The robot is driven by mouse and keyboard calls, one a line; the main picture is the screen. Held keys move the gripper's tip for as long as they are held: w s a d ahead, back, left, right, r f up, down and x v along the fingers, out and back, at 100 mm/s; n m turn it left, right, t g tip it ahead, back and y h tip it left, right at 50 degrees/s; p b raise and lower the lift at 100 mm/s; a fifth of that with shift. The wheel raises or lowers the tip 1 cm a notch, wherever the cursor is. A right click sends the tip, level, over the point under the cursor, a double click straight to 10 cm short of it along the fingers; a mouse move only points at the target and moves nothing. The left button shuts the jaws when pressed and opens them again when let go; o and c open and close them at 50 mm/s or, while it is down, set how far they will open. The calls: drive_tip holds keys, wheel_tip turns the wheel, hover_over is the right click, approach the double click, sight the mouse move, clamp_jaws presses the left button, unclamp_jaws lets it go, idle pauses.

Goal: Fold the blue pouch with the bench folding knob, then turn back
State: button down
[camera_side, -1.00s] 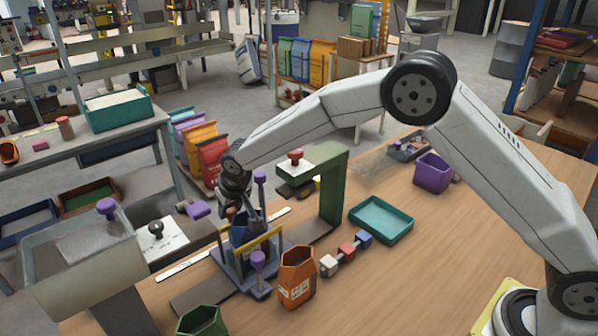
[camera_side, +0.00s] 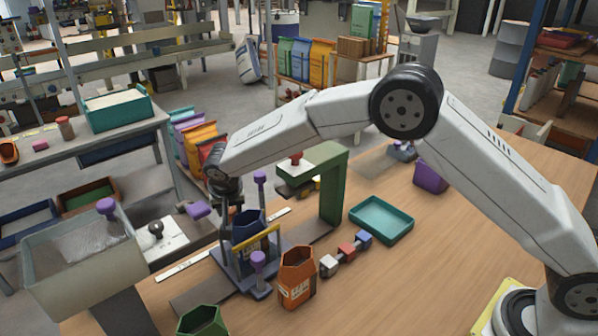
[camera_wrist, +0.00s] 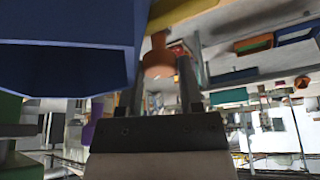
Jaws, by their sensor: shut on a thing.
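The blue pouch (camera_side: 248,227) stands upright in the grey-blue bench holder (camera_side: 273,262), with its top open. It also fills the upper left of the wrist view (camera_wrist: 65,65). A yellow bar (camera_side: 262,240) crosses in front of the pouch. My gripper (camera_side: 222,238) points down just left of the pouch. In the wrist view, an orange-brown round knob (camera_wrist: 158,64) sits between my fingers, and they look shut on it. The knob is hidden in the side view, and its link to the yellow bar is unclear.
Purple-topped posts (camera_side: 259,178) flank the holder. An orange pouch (camera_side: 297,277) stands close on its right, with a green container (camera_side: 203,321) in front. A green press frame (camera_side: 333,190) rises behind. A teal tray (camera_side: 381,219) and a row of small cubes (camera_side: 346,250) lie to the right.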

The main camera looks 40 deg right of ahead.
idle(0.3)
drive_tip(key=c, duration=0.5)
unclamp_jaws()
drive_tip(key=shift+c, duration=0.2)
drive_tip(key=shift+n, duration=0.5)
drive_tip(key=shift+d+n+t+y, duration=0.15)
drive_tip(key=shift+n+y, duration=0.4)
drive_tip(key=shift+n, duration=0.6)
drive_tip(key=shift+d+n+t+y, duration=0.15)
drive_tip(key=shift+n+y, duration=0.4)
drive_tip(key=shift+n, duration=0.6)
drive_tip(key=shift+a, duration=0.1)
drive_tip(key=shift+n+g+y, duration=0.2)
drive_tip(key=shift+n+y, duration=0.3)
drive_tip(key=shift+n, duration=0.9)
drive_tip(key=shift+n+g+y, duration=0.2)
drive_tip(key=shift+n+y, duration=0.3)
drive_tip(key=shift+n, duration=0.9)
